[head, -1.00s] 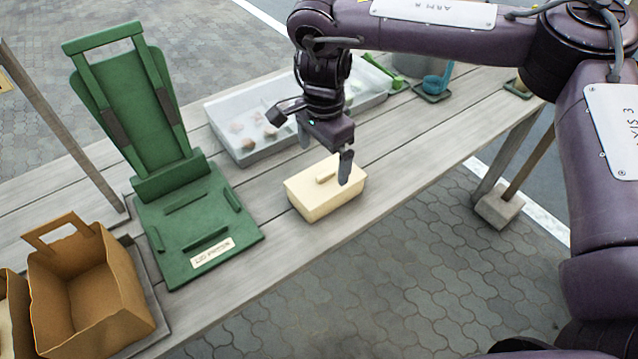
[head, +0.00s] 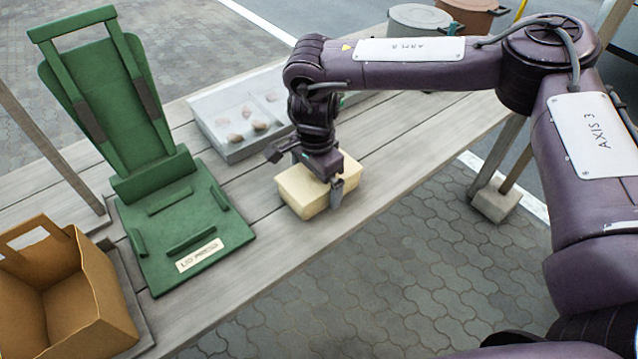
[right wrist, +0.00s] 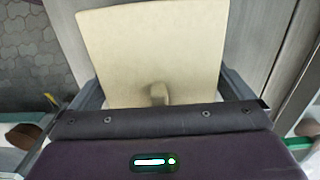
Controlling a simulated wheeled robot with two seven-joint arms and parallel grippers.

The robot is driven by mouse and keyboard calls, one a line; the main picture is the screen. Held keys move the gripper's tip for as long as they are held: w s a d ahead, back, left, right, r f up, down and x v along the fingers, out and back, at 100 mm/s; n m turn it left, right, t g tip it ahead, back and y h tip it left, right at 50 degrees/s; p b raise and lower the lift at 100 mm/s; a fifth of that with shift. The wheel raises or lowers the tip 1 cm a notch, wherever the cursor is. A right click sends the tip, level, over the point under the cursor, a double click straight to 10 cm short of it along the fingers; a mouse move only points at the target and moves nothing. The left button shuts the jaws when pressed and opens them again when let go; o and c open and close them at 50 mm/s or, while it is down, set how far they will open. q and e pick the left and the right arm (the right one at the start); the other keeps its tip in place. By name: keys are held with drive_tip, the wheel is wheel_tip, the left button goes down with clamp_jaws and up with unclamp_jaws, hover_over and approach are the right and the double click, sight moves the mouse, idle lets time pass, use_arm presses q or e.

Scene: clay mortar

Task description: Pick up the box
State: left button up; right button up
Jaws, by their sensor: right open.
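The cream box (head: 299,197) with a small raised handle on its lid sits near the front edge of the wooden table. My right gripper (head: 319,176) is open and low over the box, pointing down and hiding much of its lid and handle. In the right wrist view the pale box lid (right wrist: 150,45) fills the space between the two dark fingers, with its handle (right wrist: 158,93) close to the palm. The near finger shows beside the box's right side; I cannot tell whether it touches. My left gripper is out of view.
A green stand with a tilted back (head: 175,230) is left of the box. A brown open carrier (head: 95,300) stands at the front left. A pale tray (head: 235,145) with several lumps lies behind the gripper. Pots (head: 425,20) stand at the far right.

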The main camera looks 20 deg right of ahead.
drive_tip(key=shift+f, duration=0.3)
drive_tip(key=c, duration=0.8)
drive_tip(key=shift+r, duration=0.1)
drive_tip(key=shift+c, duration=0.2)
wheel_tip(320, 180, up, 11)
drive_tip(key=shift+w+p, duration=0.1)
drive_tip(key=shift+p, duration=0.4)
wheel_tip(320, 180, up, 9)
drive_tip(key=p, duration=0.2)
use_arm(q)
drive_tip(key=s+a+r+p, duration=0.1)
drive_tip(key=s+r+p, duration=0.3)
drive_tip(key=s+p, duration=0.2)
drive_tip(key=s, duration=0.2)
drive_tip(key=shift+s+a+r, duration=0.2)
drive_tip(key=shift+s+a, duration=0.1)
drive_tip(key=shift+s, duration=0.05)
use_arm(e)
drive_tip(key=s+d+f+n, duration=0.3)
drive_tip(key=s+d+f, duration=0.1)
drive_tip(key=s, duration=0.5)
drive_tip(key=shift+s+d+f, duration=0.2)
drive_tip(key=shift+d, duration=0.05)
